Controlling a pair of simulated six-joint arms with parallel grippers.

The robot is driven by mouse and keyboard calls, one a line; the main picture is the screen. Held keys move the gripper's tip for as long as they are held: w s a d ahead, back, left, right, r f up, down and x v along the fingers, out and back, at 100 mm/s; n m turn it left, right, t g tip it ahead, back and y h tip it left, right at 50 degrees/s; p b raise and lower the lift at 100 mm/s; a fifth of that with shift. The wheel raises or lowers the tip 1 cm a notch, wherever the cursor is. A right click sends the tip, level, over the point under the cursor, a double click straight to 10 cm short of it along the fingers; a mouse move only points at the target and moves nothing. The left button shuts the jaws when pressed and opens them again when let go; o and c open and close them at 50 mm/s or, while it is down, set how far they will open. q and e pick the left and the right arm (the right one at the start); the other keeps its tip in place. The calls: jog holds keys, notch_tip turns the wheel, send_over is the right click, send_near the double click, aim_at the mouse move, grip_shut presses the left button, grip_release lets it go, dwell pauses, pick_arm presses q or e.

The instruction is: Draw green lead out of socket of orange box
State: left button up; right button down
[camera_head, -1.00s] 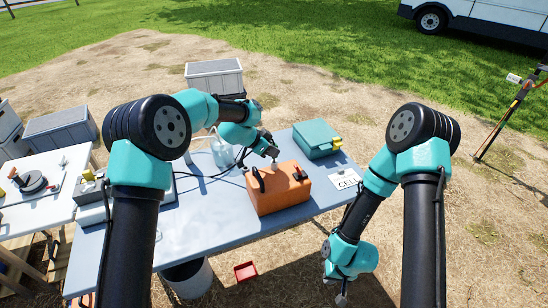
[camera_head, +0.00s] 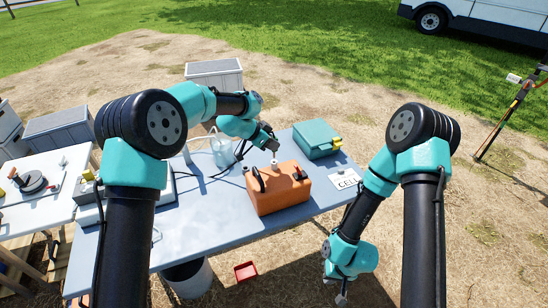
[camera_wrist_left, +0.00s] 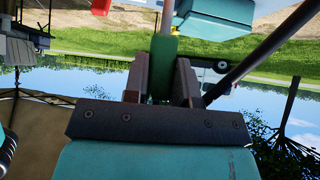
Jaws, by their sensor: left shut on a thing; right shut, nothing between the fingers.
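The orange box (camera_head: 278,192) stands on the blue-grey table, with a black handle and small dark and red fittings on top. My left gripper (camera_head: 270,147) is above its back edge. In the left wrist view its jaws (camera_wrist_left: 160,80) are shut on the green lead's plug (camera_wrist_left: 162,62), with a pale grey part beyond it. A small pale piece shows just under the gripper in the head view. Whether it touches the box's socket I cannot tell. My right gripper (camera_head: 341,299) is shut and empty, low beyond the table's front right.
A teal case (camera_head: 316,138) with yellow latches stands behind the box. A white label card (camera_head: 345,178) lies to its right. A clear jug (camera_head: 222,150) and a dark cable are to the left.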

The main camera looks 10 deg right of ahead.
pick_arm(q)
jog(key=shift+r, duration=0.3)
jog(key=s+a+f+g+y, duration=0.1)
jog(key=s+a+f+y, duration=0.4)
jog(key=a, duration=0.2)
jog(key=s+a+f+g+y, duration=0.2)
jog(key=s+a+f+y, duration=0.3)
jog(key=a, duration=0.3)
jog(key=s+a+f+g+y, duration=0.2)
jog(key=s+a+f+y, duration=0.2)
jog(key=a+y, duration=0.3)
jog(key=shift+s+a+f, duration=0.2)
jog(key=shift+f, duration=0.25)
jog(key=shift+s+a+f, duration=0.2)
jog(key=shift+f, duration=0.2)
jog(key=shift+f, duration=0.15)
jog(key=shift+f, duration=2.35)
